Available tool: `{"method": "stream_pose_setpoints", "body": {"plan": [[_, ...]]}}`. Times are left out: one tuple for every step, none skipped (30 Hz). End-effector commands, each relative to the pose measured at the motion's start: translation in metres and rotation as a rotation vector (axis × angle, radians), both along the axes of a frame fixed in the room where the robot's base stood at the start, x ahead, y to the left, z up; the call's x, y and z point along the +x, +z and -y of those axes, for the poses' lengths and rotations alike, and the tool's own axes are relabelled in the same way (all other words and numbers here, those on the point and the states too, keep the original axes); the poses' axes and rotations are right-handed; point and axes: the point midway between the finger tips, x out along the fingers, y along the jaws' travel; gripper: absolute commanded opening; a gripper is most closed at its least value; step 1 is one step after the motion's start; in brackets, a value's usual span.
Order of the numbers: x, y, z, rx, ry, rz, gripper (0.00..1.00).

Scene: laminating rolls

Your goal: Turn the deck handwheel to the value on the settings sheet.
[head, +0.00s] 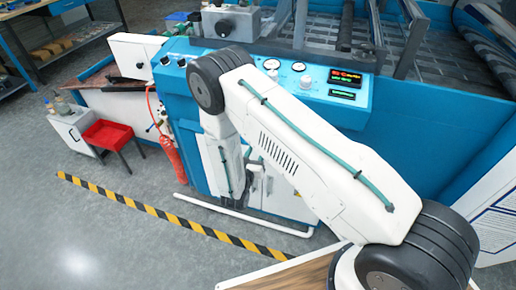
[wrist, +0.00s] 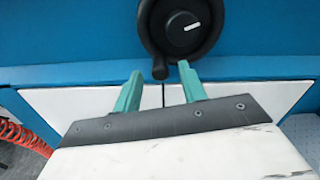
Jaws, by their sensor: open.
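The black handwheel (wrist: 184,27) is on a blue face at the top of the wrist view, partly cut off by the upper edge. A white pointer mark shows on its hub. Its dark handle knob (wrist: 160,71) sits at the lower left of the rim. My gripper (wrist: 160,72) has two teal fingers, open, one on each side of the knob in the picture. I cannot tell whether they touch it or how deep they reach. In the head view my arm hides the wheel and fingers. I cannot identify a readable settings sheet.
The blue machine (head: 410,135) carries a control panel (head: 318,84) with gauges and lit displays. A red extinguisher (head: 171,156) and red tray (head: 107,134) stand left. A yellow-black floor stripe (head: 165,214) runs in front. A white board with blue lines (head: 497,222) is at right.

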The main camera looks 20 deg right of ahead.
Motion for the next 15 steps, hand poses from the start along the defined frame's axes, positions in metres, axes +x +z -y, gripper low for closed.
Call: {"method": "stream_pose_setpoints", "body": {"plan": [[0.006,0.0,0.006,0.0,-0.003,0.001,0.42],[0.01,0.0,0.008,0.0,-0.003,0.001,0.42],[0.014,0.0,0.011,0.001,-0.003,0.0,0.42],[0.016,0.0,0.013,0.001,-0.003,0.0,0.42],[0.018,0.0,0.014,0.001,-0.002,0.0,0.42],[0.02,0.0,0.016,0.001,-0.002,0.0,0.42],[0.022,0.0,0.017,0.001,-0.002,0.0,0.42],[0.023,0.0,0.018,0.001,-0.002,0.0,0.42],[0.024,0.0,0.018,0.0,-0.002,0.0,0.42],[0.024,0.0,0.018,0.0,-0.001,0.0,0.42],[0.024,0.0,0.019,0.0,-0.001,0.0,0.42],[0.024,0.0,0.018,0.0,-0.001,0.0,0.42],[0.024,0.0,0.018,0.0,-0.001,0.0,0.42],[0.024,0.0,0.018,0.0,-0.001,0.0,0.42],[0.024,0.0,0.018,0.0,-0.001,0.0,0.42]]}}
